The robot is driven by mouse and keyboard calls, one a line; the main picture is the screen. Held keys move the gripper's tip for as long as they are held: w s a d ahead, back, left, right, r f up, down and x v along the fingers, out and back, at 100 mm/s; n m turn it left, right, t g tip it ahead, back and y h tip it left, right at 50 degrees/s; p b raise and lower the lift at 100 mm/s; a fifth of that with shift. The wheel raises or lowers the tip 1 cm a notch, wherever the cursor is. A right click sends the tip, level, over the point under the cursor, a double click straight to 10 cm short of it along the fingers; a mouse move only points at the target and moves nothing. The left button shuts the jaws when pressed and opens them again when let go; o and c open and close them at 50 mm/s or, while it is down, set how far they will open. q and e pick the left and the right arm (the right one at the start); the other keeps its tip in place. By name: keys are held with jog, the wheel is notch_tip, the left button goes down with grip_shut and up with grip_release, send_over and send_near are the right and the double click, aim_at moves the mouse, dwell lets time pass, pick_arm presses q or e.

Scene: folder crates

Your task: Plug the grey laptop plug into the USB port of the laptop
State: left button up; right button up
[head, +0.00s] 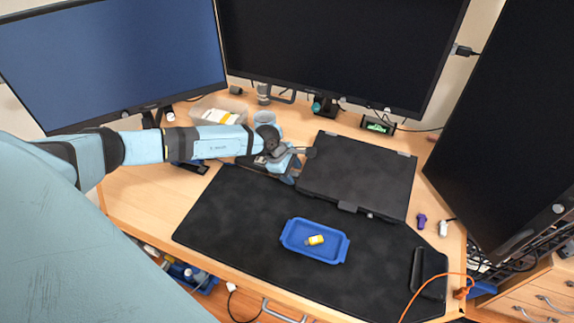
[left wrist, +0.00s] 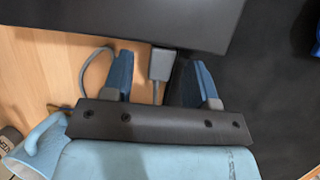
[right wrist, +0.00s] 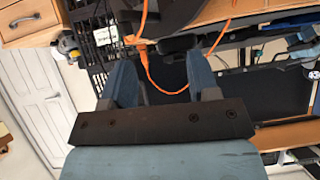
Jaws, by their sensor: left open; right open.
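The laptop (head: 360,172) is a closed, dark slab on the desk, partly on the black mat. Its edge also crosses the top of the left wrist view (left wrist: 140,20). My left gripper (head: 296,166) is at the laptop's left side. In the left wrist view my left gripper (left wrist: 163,72) is open, with its blue fingers apart. The grey plug (left wrist: 161,64) lies between them, apart from both, its upper end close to the laptop edge. I cannot tell whether it touches. The port is hidden. My right gripper (right wrist: 161,74) is open and empty, away from the laptop.
A blue tray (head: 286,243) with a small yellow-labelled item stands on the black mat (head: 225,215). A purple stick (head: 421,221) and a white stick (head: 443,228) lie right of the laptop. Monitors stand behind and at the right. An orange cable (right wrist: 148,62) hangs near my right gripper.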

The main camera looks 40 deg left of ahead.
pick_arm(q)
grip_shut()
jog(key=c, duration=0.7)
grip_release()
grip_shut()
jog(key=shift+d, duration=0.15)
jog(key=o, duration=0.7)
grip_release()
jog(key=shift+w, duration=0.1)
